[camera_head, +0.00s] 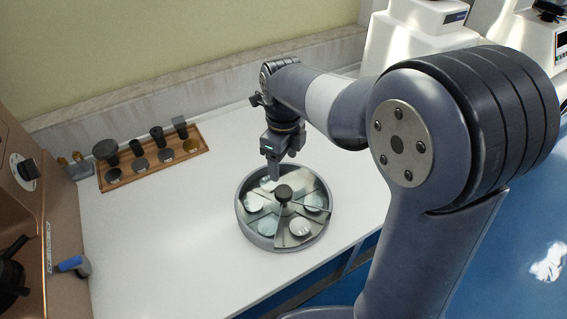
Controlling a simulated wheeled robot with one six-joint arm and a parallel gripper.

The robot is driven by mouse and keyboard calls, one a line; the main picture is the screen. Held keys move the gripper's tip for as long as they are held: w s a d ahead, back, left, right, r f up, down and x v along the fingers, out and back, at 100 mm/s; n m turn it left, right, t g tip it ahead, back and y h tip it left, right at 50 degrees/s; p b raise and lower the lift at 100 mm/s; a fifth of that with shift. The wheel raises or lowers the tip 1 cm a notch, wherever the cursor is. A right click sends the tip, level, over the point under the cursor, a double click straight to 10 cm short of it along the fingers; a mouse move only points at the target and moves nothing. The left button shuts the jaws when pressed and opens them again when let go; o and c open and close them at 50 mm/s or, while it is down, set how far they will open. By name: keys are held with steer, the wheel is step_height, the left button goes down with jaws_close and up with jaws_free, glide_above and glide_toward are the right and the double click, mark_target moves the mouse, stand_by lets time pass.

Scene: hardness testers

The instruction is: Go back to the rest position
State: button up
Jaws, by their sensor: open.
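My gripper (275,172) points down above the back part of a round grey tray (241,222). Its fingers look empty, and the small gap between them is hard to make out at this size. The tray stands on the white bench and is split into wedge compartments with several shiny round discs, such as one at the right (316,200) and one at the front (300,228). A dark knob (283,193) rises from the tray's centre, just in front of the fingertips. I cannot tell whether the fingers touch anything.
A wooden rack (117,183) with dark cylinders and discs stands at the back left. A brown machine (22,215) with a blue-tipped lever (72,264) fills the left edge. White testers (415,30) stand behind at the right. The white bench (170,230) is clear left of the tray.

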mark_target(284, 191)
steer(key=shift+f, duration=0.1)
step_height(284, 191, down, 11)
steer(key=shift+r, duration=0.2)
stand_by(0.4)
stand_by(0.3)
